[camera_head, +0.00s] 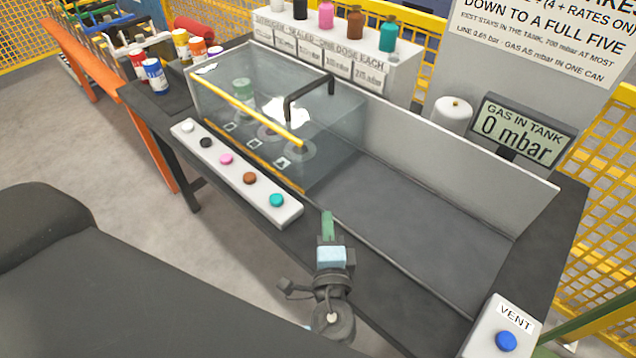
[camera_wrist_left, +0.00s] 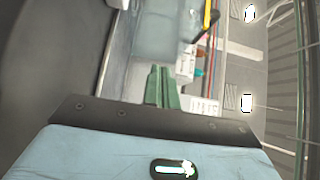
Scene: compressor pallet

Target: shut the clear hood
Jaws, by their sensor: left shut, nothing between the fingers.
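The clear hood (camera_head: 345,118) is a transparent box over the left half of the grey bench bed (camera_head: 420,210); the right half of the bed is uncovered. A black bar handle (camera_head: 309,88) stands on the hood, and a yellow bar (camera_head: 255,110) runs along its upper front edge. My left gripper (camera_head: 327,222), with green fingers, is shut and empty above the bench's front edge, right of the button strip and apart from the hood. In the left wrist view its fingers (camera_wrist_left: 163,90) point toward the hood (camera_wrist_left: 165,38). My right gripper is not in view.
A white strip with several coloured buttons (camera_head: 237,172) lies before the hood. A VENT box with a blue button (camera_head: 505,341) is at front right. The gas display (camera_head: 520,130) reads 0 mbar. Several bottles (camera_head: 355,22) stand on the rear shelf. The uncovered bed is empty.

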